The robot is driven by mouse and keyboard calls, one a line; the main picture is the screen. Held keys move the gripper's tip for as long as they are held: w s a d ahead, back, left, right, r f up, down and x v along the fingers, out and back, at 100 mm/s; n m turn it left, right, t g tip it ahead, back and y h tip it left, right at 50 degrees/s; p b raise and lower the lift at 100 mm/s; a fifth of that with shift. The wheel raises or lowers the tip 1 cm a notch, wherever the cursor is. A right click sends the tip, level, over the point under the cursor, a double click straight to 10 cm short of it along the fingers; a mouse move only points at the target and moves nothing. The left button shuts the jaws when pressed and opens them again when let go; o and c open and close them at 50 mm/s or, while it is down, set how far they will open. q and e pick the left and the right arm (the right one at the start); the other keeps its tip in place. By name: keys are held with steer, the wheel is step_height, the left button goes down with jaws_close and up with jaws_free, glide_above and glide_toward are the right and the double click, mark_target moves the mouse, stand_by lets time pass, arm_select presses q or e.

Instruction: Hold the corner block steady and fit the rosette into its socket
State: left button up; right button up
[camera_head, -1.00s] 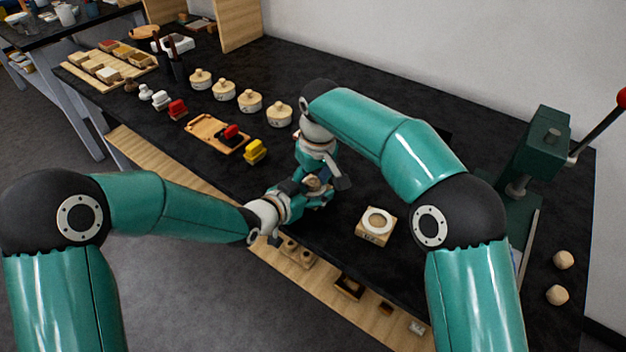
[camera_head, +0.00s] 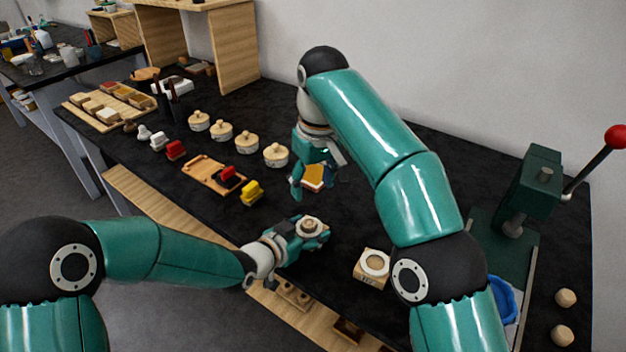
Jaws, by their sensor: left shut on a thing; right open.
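My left gripper (camera_head: 318,231) is shut on the corner block (camera_head: 299,228), a small pale wooden piece, and holds it above the bench's front edge. A round pale form, seemingly the rosette (camera_head: 310,225), shows on top of the block. Whether it is fully seated in the socket is too small to tell. The fingers hide part of the block. My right gripper (camera_head: 316,178) is open, above and behind the left one, apart from the block. An orange and blue patch shows at its fingers, and I cannot tell what it is.
A wooden block with a pale round top (camera_head: 373,267) stands to the right. Lidded round pots (camera_head: 246,142), a small wooden tray (camera_head: 213,175) and a yellow stamp-like piece (camera_head: 251,192) lie left. A green press (camera_head: 530,190) stands right. The black bench (camera_head: 345,225) is clear between.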

stand_by(0.3)
arm_select(q)
steer(key=o, duration=1.2)
